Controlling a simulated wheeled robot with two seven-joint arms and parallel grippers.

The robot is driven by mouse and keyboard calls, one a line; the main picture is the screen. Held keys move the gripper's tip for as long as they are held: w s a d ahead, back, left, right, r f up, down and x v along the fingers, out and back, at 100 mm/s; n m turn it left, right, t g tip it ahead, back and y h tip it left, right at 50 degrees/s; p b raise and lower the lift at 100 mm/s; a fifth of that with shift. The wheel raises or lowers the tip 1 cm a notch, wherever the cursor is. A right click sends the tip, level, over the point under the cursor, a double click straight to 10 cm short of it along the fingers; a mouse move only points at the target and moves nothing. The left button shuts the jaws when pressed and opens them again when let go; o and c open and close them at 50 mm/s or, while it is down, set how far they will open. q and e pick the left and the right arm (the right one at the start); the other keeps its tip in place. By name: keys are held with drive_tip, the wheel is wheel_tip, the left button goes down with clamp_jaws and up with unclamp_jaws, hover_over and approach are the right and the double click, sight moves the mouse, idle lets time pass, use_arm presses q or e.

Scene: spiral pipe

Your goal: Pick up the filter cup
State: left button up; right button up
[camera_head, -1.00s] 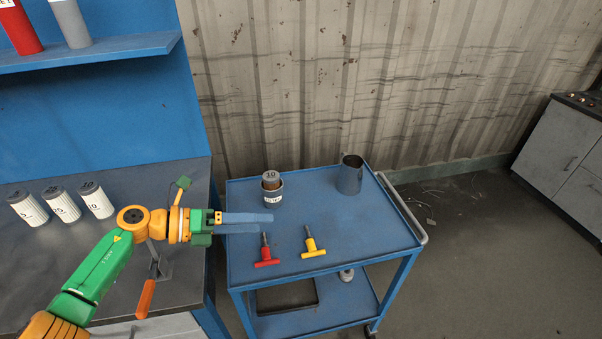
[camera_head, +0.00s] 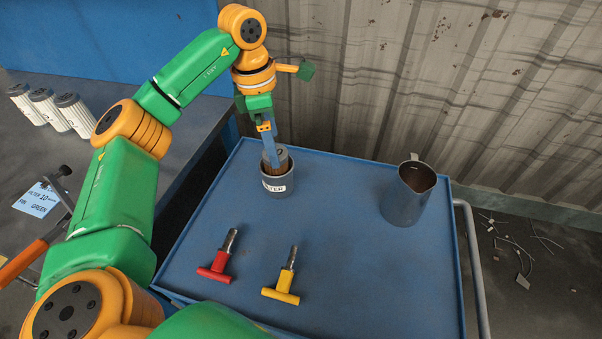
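The filter cup (camera_head: 279,187) is a grey cup with a white label reading partly "LTER". It stands upright on the blue cart top (camera_head: 340,260), towards its back left. A filter cartridge (camera_head: 283,161) with a grey cap and brown body stands in the cup. My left gripper (camera_head: 271,157) points down from above at the cup's mouth, its blue fingers overlapping the cartridge in the picture. The fingers show nearly edge-on, so I cannot tell whether they are open or shut, or touching anything. My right gripper is not in view.
A metal jug (camera_head: 407,196) stands on the cart's right side. A red T-handle tool (camera_head: 220,262) and a yellow one (camera_head: 283,281) lie in front of the cup. White canisters (camera_head: 74,114) line the bench at left, with a sign card (camera_head: 39,199). The cart's middle is clear.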

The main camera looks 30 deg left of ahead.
sight(279, 176)
use_arm(q)
drive_tip(key=f, duration=0.7)
drive_tip(key=f+p, duration=0.1)
drive_tip(key=f, duration=0.3)
drive_tip(key=shift+d, duration=0.4)
drive_tip(key=shift+r, duration=0.1)
drive_tip(key=c, duration=1.2)
drive_tip(key=shift+c, duration=0.5)
drive_tip(key=shift+w+r, duration=0.1)
drive_tip(key=shift+r, duration=0.05)
